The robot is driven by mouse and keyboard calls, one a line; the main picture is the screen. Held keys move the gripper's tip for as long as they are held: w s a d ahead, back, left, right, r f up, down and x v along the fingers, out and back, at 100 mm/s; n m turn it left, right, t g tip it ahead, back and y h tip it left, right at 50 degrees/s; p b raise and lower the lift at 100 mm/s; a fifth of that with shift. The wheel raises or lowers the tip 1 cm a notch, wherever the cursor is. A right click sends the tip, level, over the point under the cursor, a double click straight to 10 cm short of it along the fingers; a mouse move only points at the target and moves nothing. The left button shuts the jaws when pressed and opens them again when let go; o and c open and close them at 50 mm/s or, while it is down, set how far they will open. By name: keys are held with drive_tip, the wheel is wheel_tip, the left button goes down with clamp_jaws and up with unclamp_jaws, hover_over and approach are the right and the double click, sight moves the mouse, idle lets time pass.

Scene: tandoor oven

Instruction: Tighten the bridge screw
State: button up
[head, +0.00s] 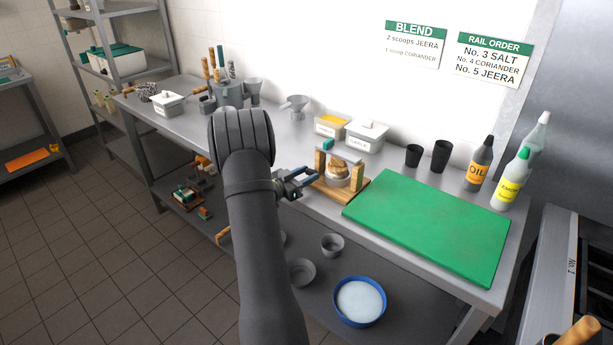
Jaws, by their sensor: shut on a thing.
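A small wooden stand (347,194) with two upright posts sits on the steel counter, left of the green board. A tan, rounded piece (338,167) sits on a pale round part between the posts. A teal piece (328,144) shows at the top of the left post. I cannot make out the bridge screw for certain. My gripper (311,177), with blue fingertips, is at the left side of the stand, close to the left post. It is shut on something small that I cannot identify. My dark arm hides part of the counter behind it.
The green board (430,232) fills the right front of the counter. An oil bottle (479,165), a lemon bottle (511,180) and dark cups (441,156) stand behind it. A blue-rimmed bowl (360,323) is on the lower shelf.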

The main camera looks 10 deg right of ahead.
drive_tip(key=shift+m+g+h, duration=0.3)
drive_tip(key=shift+g, duration=0.1)
drive_tip(key=shift+r, duration=0.1)
drive_tip(key=o, duration=0.7)
drive_tip(key=v, duration=1.7)
drive_tip(key=shift+s+a, duration=0.1)
drive_tip(key=shift+a, duration=0.15)
drive_tip(key=shift+c, duration=0.4)
